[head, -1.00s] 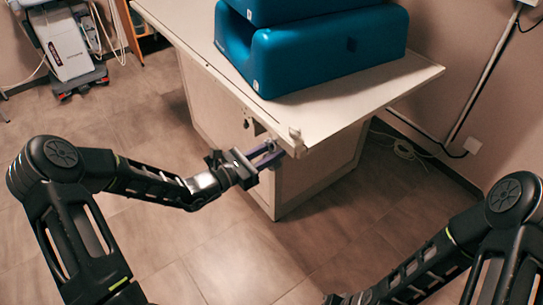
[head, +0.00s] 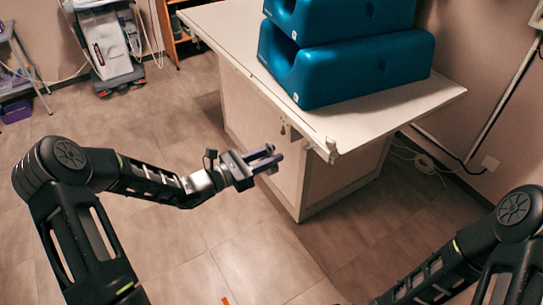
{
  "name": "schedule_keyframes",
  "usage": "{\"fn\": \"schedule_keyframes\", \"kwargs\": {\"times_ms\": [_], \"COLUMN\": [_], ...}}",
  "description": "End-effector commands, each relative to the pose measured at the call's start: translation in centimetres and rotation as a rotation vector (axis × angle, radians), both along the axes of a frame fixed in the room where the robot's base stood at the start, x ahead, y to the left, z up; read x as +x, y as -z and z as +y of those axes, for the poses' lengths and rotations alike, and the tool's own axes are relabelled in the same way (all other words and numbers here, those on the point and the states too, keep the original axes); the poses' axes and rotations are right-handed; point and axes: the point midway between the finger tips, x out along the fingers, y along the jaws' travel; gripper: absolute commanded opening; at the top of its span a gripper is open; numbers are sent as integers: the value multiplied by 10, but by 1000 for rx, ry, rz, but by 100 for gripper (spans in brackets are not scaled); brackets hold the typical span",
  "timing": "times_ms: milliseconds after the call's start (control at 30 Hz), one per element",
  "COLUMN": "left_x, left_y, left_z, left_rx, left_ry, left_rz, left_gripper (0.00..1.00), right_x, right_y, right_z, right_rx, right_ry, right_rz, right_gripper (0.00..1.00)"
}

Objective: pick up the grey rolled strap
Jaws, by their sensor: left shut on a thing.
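My left gripper (head: 268,159) is in the middle of the head view, its purple-grey fingers pointing right. It is shut on the grey rolled strap, held in the air just off the near-left side of the white table (head: 385,108). The strap is small and mostly hidden between the fingers, so its shape cannot be made out. My right arm comes in at the bottom right, and its gripper is out of the picture.
Two stacked blue foam blocks (head: 365,66) stand on the table. A small fitting (head: 331,150) sits at the table's near corner. A white wheeled device (head: 108,45) stands at the back left. A cable (head: 425,162) lies by the right wall.

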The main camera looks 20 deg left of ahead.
Motion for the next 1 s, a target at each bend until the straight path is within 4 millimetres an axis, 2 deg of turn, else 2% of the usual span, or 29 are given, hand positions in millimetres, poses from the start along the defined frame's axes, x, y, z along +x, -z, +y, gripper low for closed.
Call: {"fn": "schedule_keyframes", "kwargs": {"times_ms": [633,733,867,1000], "left_x": [0,-5,-32,-80], "left_y": [-1,0,5,11], "left_z": [0,2,9,18], "left_rx": [0,3,13,13], "left_ry": [2,10,55,137], "left_rz": [-1,-3,-8,-7], "left_gripper": [0,0,0,0], "right_x": [0,0,0,0], "right_y": [0,-1,-1,-1], "right_z": [0,0,0,0], "right_rx": [0,0,0,0], "right_ry": [0,0,0,0], "right_rz": [-1,0,0,0], "right_gripper": [36,36,36,36]}}
